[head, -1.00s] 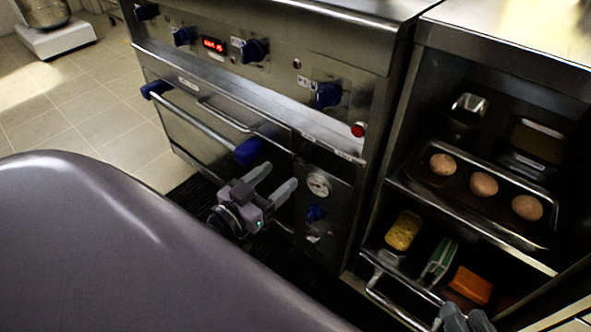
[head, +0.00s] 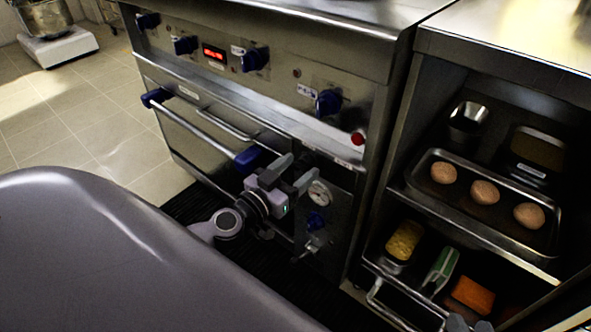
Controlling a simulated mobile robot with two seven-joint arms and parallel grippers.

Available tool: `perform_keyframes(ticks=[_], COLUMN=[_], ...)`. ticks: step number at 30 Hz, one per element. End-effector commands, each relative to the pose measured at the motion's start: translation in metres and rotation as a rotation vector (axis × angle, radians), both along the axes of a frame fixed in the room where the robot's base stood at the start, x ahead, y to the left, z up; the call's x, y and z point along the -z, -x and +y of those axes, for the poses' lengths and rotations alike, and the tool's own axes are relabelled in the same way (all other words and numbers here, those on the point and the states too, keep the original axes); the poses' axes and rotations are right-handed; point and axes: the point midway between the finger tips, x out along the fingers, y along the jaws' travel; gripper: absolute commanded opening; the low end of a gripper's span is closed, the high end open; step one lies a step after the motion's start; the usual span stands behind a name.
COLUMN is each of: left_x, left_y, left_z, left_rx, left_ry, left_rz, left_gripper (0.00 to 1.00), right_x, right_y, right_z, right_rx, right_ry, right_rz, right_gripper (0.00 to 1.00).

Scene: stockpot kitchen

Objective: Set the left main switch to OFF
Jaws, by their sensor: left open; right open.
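The steel cooker front (head: 225,93) carries a row of blue rotary knobs on its upper panel: a far-left knob (head: 148,21), a second knob (head: 186,45), a third knob (head: 255,59) and a right knob (head: 328,102). Their labels are too small to read, so I cannot tell which is the left main switch or its setting. My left gripper (head: 299,167) is open and empty, in front of the lower cooker, below the knob row and left of the round gauge (head: 319,193). My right gripper (head: 469,323) shows only its fingertips at the bottom edge, open.
The oven door handle (head: 200,127) with blue ends juts out left of my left gripper. A lower blue knob (head: 316,222) sits below the gauge. A red light (head: 358,138) and red display (head: 214,52) are on the panel. An open shelf unit (head: 470,229) stands at right.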

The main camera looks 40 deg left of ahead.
Motion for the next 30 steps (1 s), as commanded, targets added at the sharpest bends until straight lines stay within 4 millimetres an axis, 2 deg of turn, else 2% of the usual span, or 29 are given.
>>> perform_keyframes(ticks=[1, 2, 6, 7, 20, 25, 30], left_x=[0.0, 0.0, 0.0, 0.0, -0.001, -0.0016, -0.0013], left_y=[0.0001, 0.0001, 0.0002, 0.0002, 0.0003, 0.0004, 0.0004], left_z=[0.0, 0.0, 0.0001, 0.0, 0.0007, 0.0007, 0.0013], left_rx=[0.0, 0.0, 0.0, 0.0, -0.001, -0.001, -0.001], left_ry=[0.0, 0.0, 0.0, 0.0, 0.079, 0.193, 0.343], left_rz=[0.0, 0.0, 0.0, 0.0, 0.008, 0.017, 0.028], left_gripper=[0.62, 0.55, 0.1, 0.07, 0.08, 0.08, 0.08], right_x=[0.0, -0.0001, -0.0001, -0.0001, -0.003, -0.0001, -0.0076], right_y=[0.0001, 0.0001, 0.0002, 0.0002, 0.0021, 0.0027, -0.0038], right_z=[0.0, 0.0, 0.0, 0.0, 0.0023, 0.0063, 0.0054], right_rx=[0.0, 0.0, 0.0, 0.0, -0.009, -0.019, -0.005], right_ry=[0.0, 0.0, 0.0, 0.0, -0.014, -0.033, -0.02], right_rz=[0.0, 0.0, 0.0, 0.0, 0.023, 0.062, 0.048], right_gripper=[0.43, 0.43, 0.43, 0.43, 0.43, 0.43, 0.43])
